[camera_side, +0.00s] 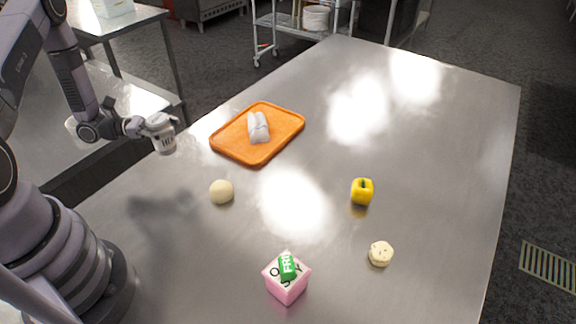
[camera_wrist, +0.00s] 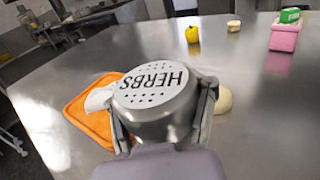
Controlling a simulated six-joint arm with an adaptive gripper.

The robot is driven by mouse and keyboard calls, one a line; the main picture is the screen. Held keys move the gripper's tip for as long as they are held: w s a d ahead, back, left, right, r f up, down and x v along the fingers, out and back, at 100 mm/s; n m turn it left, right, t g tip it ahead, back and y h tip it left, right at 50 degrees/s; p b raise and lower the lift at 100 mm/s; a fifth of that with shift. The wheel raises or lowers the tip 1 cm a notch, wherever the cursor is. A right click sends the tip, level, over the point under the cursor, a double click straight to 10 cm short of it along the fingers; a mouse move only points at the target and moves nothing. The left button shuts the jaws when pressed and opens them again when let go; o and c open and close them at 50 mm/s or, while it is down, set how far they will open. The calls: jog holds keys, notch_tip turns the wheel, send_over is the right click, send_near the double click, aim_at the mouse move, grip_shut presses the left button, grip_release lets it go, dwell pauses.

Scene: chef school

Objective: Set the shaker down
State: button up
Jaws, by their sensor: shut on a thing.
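The shaker (camera_side: 163,138) is a small silver-and-white canister held in my gripper (camera_side: 150,127) at the left in the side view. It is raised, and appears above or near the left edge of the steel table (camera_side: 330,240). In the wrist view the shaker's pale perforated lid (camera_wrist: 152,84) reads HERBS and faces the camera. My gripper's fingers (camera_wrist: 160,118) are shut on both sides of the shaker. The exact gap between the shaker's base and the table cannot be told.
A pale round ball (camera_side: 221,192), a yellow pepper (camera_side: 362,191), a speckled cream-coloured piece (camera_side: 380,254) and a pink box (camera_side: 287,284) with a green item (camera_side: 288,266) stand on the table. Open steel lies between them.

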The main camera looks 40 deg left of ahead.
aim_at(176, 149)
jog(key=f, duration=0.4)
jog(key=shift+s+a, duration=0.1)
jog(key=shift+a, duration=0.25)
jog(key=shift+f, duration=2.05)
jog(key=o, duration=1.4)
jog(key=shift+f, duration=0.1)
